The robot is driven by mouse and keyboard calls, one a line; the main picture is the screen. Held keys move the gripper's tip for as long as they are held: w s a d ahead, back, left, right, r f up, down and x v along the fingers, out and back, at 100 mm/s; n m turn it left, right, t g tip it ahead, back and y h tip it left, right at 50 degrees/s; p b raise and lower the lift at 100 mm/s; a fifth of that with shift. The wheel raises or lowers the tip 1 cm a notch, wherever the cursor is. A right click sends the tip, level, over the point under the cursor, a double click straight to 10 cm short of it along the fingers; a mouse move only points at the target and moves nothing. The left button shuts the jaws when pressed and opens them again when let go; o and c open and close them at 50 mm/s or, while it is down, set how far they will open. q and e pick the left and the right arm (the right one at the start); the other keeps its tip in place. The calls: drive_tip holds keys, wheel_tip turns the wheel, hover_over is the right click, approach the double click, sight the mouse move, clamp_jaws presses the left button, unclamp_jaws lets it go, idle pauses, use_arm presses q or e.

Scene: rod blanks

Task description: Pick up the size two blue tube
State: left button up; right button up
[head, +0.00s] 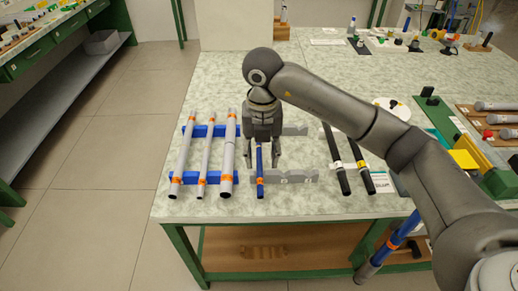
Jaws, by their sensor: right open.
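One blue tube (260,180) with an orange band near its front end lies lengthwise on the speckled table, at the left end of a grey notched rack (291,176). My right gripper (263,163) is open above it, with its fingers pointing down on either side of the tube. The gripper hides the tube's far part. I cannot tell whether the fingers touch it, and no size mark is readable. My left gripper is not in view.
Several grey tubes (206,155) with orange bands lie on blue racks (185,179) to the left. Two black rods (336,160) lie to the right. My right arm crosses above the table's right side. A grey and blue rod-like part (396,239) shows beyond the front edge.

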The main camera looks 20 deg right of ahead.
sight(260, 183)
wheel_tip(260, 183, down, 10)
drive_tip(key=shift+a+f+p, duration=0.15)
drive_tip(key=shift+f+p, duration=0.1)
drive_tip(key=shift+p, duration=0.4)
drive_tip(key=c, duration=0.9)
